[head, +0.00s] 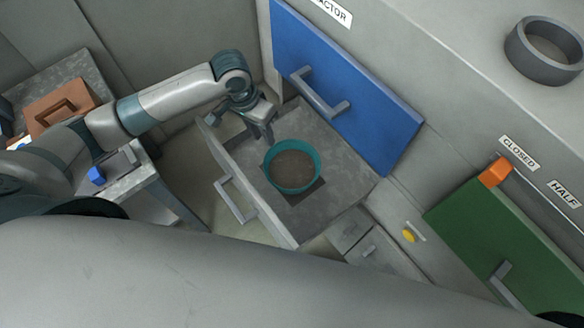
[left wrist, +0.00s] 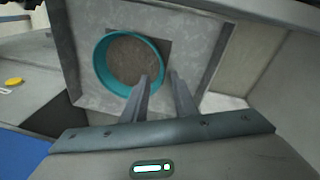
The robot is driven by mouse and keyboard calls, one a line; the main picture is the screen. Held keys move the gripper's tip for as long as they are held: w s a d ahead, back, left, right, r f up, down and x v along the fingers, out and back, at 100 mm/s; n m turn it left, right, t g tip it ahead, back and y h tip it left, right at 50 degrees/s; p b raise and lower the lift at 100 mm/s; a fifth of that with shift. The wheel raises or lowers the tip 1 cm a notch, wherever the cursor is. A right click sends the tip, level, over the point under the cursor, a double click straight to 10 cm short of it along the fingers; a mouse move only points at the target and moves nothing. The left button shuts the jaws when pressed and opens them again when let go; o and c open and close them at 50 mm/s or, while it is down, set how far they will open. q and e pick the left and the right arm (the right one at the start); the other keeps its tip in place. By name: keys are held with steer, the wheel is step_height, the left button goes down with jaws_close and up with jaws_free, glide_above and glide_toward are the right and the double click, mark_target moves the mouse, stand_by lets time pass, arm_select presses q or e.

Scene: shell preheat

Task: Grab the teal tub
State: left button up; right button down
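The teal tub (head: 316,172) is a round open container with brown contents. It stands upright on a dark square inside the pulled-out grey drawer (head: 338,150). In the left wrist view the tub (left wrist: 98,72) is just beyond the fingertips. My left gripper (head: 262,138) is at the tub's upper-left side in the head view. Its two fingers (left wrist: 160,78) are apart with a gap between them and nothing visible held. Whether a fingertip touches the tub's rim cannot be told. My right gripper is not in view.
A blue panel with a handle (head: 375,110) stands behind the drawer. A green panel (head: 490,240) with an orange block (head: 495,172) is at the right. A grey ring (head: 515,62) sits on the top surface. A side table (head: 125,195) with a blue block is at left.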

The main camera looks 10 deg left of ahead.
mark_target(272, 153)
arm_select(q)
steer(key=shift+w+d+f+p, duration=0.1)
steer(key=shift+d+f+p, duration=0.1)
steer(key=shift+f, duration=0.7)
steer(key=shift+d+f+p, duration=0.1)
steer(key=shift+f+p, duration=0.05)
steer(key=shift+f, duration=0.75)
steer(key=shift+w+d+f+p, duration=0.1)
steer(key=shift+d+f+p, duration=0.1)
steer(key=shift+f, duration=0.7)
steer(key=shift+s+f+p, duration=0.1)
steer(key=shift+f+p, duration=0.5)
steer(key=shift+p, duration=0.05)
steer(key=f, duration=0.1)
steer(key=f+p, duration=0.1)
steer(key=f, duration=0.1)
steer(key=shift+d, duration=0.3)
steer(key=shift+d+f, duration=0.1)
steer(key=shift+f, duration=0.35)
jaws_close()
